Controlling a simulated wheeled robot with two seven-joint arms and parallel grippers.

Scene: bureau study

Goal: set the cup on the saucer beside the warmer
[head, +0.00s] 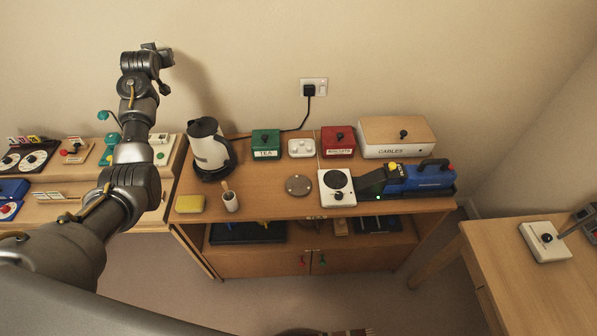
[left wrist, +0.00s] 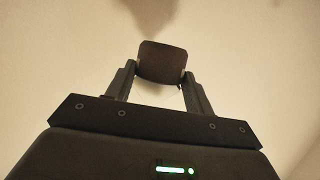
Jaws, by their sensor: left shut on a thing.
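My left gripper (left wrist: 160,76) is shut on a dark, rounded thing (left wrist: 162,60), which looks like the cup; only its plain dark side shows in the left wrist view. In the head view my left arm reaches up at the left, its far end high against the wall, well above the furniture; I cannot make out the cup there. The warmer (head: 338,182) is a white box with a round black plate on the wooden cabinet. A flat grey-brown disc (head: 299,185), seemingly the saucer, lies left of it with nothing on it. My right gripper is not in view.
A kettle (head: 208,147), a small pot with a stick (head: 231,202) and a yellow sponge (head: 190,204) stand left on the cabinet. Green (head: 266,143) and red (head: 338,139) boxes line the back. A blue device (head: 418,183) adjoins the warmer's right. The cabinet top around the disc is clear.

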